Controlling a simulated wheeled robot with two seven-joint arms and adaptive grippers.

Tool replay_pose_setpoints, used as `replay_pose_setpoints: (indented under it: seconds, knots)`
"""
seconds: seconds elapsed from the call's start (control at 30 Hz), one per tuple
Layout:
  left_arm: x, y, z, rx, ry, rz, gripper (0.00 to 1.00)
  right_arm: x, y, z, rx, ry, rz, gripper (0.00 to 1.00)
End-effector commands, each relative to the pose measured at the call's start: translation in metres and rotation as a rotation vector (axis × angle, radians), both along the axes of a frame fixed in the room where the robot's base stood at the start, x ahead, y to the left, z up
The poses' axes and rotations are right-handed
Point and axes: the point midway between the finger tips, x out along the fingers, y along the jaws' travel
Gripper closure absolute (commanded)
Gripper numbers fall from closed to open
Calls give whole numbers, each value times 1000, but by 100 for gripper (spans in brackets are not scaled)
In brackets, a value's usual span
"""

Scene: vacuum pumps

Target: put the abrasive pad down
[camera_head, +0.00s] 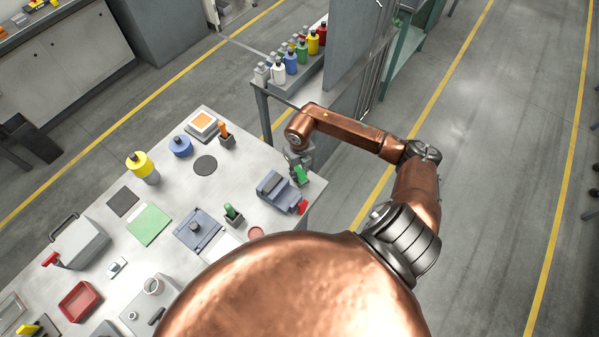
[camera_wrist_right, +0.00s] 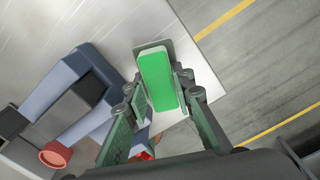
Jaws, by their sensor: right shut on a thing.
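The abrasive pad, a green block (camera_head: 301,174), is in my right gripper (camera_head: 299,163) near the right corner of the table. In the right wrist view the green pad (camera_wrist_right: 157,82) lies between the two fingers of my right gripper (camera_wrist_right: 160,92), which are shut on it. A dark grey edge shows around the pad's far end. The white table top (camera_wrist_right: 60,25) lies below, with its edge close by to the right. I cannot tell the exact gap between pad and table. My left gripper is not in view.
A blue-grey vise-like device (camera_head: 277,190) with a red handle sits just left of the right gripper. A green-handled tool in a holder (camera_head: 232,213), a dark round disc (camera_head: 205,165) and a green mat (camera_head: 149,224) lie farther left. Bottles (camera_head: 291,62) stand on a bench behind.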

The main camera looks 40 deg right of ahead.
Motion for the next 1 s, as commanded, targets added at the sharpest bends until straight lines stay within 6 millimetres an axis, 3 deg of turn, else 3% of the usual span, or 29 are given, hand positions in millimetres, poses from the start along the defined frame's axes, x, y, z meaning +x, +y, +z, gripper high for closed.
replay_pose_setpoints:
  seconds: [0.9,0.93,1.0]
  knots:
    - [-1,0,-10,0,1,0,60,0,0,-12,0,0,0,100]
    - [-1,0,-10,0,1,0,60,0,0,-11,0,0,0,76]
    - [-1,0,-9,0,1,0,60,0,0,-11,0,0,0,71]
